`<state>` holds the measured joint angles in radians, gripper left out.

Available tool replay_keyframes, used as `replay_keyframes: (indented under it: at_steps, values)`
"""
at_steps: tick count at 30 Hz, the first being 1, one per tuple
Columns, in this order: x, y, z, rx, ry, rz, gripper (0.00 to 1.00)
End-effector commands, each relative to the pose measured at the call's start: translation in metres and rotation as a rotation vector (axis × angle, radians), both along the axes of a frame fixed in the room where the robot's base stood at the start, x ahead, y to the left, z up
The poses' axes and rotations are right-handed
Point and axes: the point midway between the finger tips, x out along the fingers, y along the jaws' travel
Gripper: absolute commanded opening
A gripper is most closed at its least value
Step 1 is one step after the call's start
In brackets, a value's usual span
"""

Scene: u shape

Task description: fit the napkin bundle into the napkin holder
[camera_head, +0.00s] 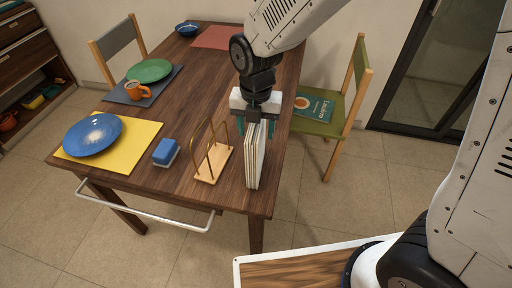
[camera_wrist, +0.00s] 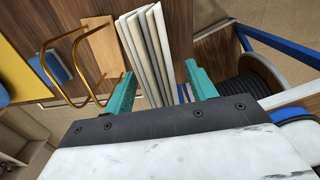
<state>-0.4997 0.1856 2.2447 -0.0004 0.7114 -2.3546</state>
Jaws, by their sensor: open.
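The napkin bundle (camera_head: 256,158) is a stack of thin white upright sheets near the front right of the dark wooden table (camera_head: 190,110). It also shows in the wrist view (camera_wrist: 152,38), its sheets slightly fanned. The napkin holder (camera_head: 208,176) has a light wooden base and two gold wire hoops; it stands just left of the bundle, empty. It shows at the upper left of the wrist view (camera_wrist: 101,47). My gripper (camera_head: 256,127) is open, pointing down, with its teal fingers on either side of the bundle's upper part. Finger contact is unclear.
A blue block-like item (camera_head: 165,152) lies left of the holder. A yellow mat (camera_head: 135,140) with a blue plate (camera_head: 92,133) is farther left. A green plate (camera_head: 149,70) and orange mug (camera_head: 137,90) are behind. A green chair (camera_head: 335,108) stands right of the table.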

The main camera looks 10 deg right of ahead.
Motion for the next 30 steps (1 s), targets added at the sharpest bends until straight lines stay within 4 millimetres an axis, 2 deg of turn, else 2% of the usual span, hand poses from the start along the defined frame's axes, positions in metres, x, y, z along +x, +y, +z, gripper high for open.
replay_keyframes:
  at_steps: [2, 8, 20, 28, 30]
  values:
    - [0.0, 0.0, 0.0, 0.0, 0.0, 0.0, 0.56]
    - [0.0, 0.0, 0.0, 0.0, 0.0, 0.0, 0.01]
    - [0.001, 0.0, 0.006, 0.001, -0.002, 0.0, 0.0]
    - [0.001, 0.0, 0.039, 0.002, -0.004, 0.0, 0.0]
    - [-0.016, 0.001, 0.039, 0.001, -0.001, 0.004, 0.0]
